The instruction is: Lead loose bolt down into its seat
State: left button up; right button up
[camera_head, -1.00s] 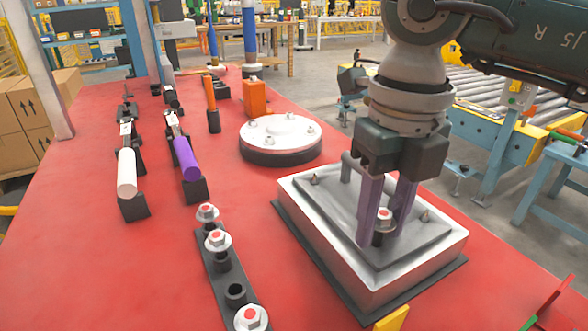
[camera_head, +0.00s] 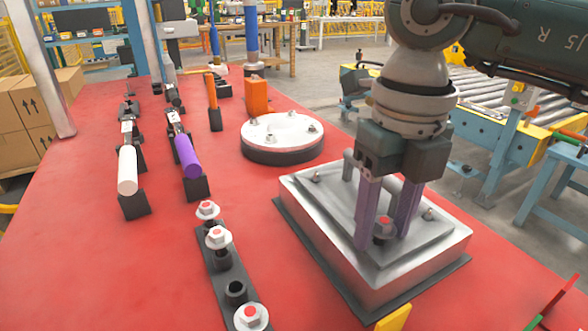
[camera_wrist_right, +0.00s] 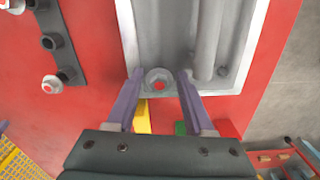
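The loose bolt (camera_head: 384,227), with a red-marked head, stands near the front corner of the grey cover plate on the pale metal block (camera_head: 400,275). Its head is low at the plate; its shank and the seat are hidden. My right gripper (camera_head: 384,242) points down with its purple fingers on either side of the bolt. In the right wrist view the bolt head (camera_wrist_right: 160,82) lies between the fingertips (camera_wrist_right: 160,75), with a narrow gap showing on each side. My left gripper is not in view.
A dark rack (camera_head: 222,275) with flanged bolts and an empty hole stands left of the block. A round flanged cover (camera_head: 282,132) lies behind. A handle bar (camera_wrist_right: 208,40) rises from the plate beside my fingers. A yellow piece (camera_head: 393,318) is at the front.

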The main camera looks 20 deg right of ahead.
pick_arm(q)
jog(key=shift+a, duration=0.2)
pick_arm(e)
jog(key=shift+o, duration=1.2)
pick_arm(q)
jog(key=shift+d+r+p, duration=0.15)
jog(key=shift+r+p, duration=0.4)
pick_arm(e)
notch_tip(320, 180, up, 10)
